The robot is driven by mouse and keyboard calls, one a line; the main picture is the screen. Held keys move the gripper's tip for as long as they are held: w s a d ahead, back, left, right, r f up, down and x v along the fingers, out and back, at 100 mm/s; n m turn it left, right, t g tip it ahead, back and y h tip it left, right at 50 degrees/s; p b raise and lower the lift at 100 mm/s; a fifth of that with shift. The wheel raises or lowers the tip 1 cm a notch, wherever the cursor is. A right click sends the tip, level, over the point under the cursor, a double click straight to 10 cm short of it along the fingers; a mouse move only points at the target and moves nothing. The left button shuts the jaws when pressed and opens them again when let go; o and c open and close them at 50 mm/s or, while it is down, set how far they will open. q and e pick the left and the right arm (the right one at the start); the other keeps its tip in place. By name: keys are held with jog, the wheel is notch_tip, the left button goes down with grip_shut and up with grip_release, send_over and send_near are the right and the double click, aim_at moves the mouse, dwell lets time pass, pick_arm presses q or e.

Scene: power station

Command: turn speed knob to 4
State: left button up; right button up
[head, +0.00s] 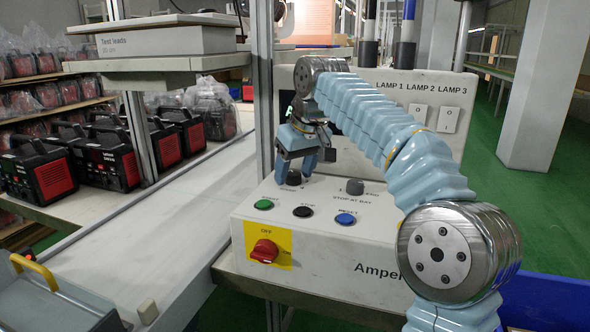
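The grey-white control box (310,240) stands on a bench. A dark round knob (293,178) sits on its sloped top at the upper left; the print beside it is too small and partly covered to read. My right gripper (296,166) points down right over this knob, its two fingers apart with the knob's top between and just below them. I cannot tell whether the fingers touch it. A second dark knob (355,187) stands to the right, with its scale partly hidden. My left gripper is not in view.
Green (264,204), black (302,211) and blue (346,218) buttons lie in front of the knobs. A red rotary switch (264,251) sits on a yellow plate. Behind is a lamp panel (448,119); a metal post (264,90) rises left of my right gripper.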

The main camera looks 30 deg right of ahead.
jog(key=c, duration=0.9)
